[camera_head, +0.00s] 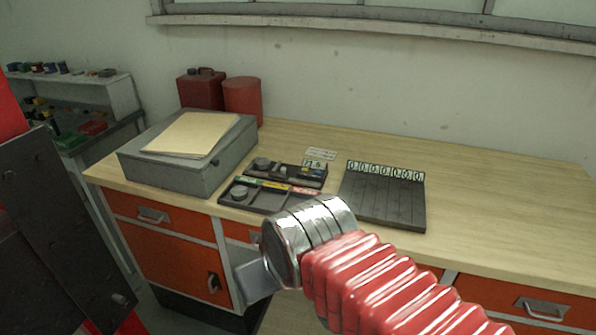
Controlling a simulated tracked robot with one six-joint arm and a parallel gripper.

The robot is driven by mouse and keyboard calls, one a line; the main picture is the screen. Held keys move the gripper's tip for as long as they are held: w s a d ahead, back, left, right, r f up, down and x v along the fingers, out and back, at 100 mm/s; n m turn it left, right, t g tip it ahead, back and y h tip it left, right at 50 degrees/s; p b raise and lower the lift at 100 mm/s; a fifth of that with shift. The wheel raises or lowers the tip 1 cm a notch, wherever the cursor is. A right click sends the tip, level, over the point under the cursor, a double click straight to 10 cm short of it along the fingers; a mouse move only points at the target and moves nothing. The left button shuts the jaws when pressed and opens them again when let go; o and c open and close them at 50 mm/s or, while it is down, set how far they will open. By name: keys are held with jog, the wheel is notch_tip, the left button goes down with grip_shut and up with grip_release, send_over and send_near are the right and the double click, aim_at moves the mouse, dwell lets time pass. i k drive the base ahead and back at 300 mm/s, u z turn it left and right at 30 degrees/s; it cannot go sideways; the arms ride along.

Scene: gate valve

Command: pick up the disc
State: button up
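A small grey round disc (240,192) lies in the left part of the front dark tray (268,207) on the workbench. A similar grey round piece (262,163) sits in the dark tray behind it. I cannot tell which one is the task's disc. My arm, with red bellows and a shiny metal cuff, reaches in from the lower right. A flat metal part of my gripper (256,281) shows below the cuff, in front of the bench's drawers and apart from both round pieces. The rest of my gripper is hidden, so its opening cannot be seen.
A grey metal box (188,165) with a folder on top stands left of the trays. Red containers (243,97) stand behind it. A slotted dark board (384,202) with number tags lies right of the trays. The wooden bench top (500,215) is clear further right.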

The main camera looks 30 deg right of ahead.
aim_at(263, 163)
jog(key=z, duration=1.75)
jog(key=k, duration=0.7)
jog(key=u, duration=0.9)
jog(key=i, duration=0.95)
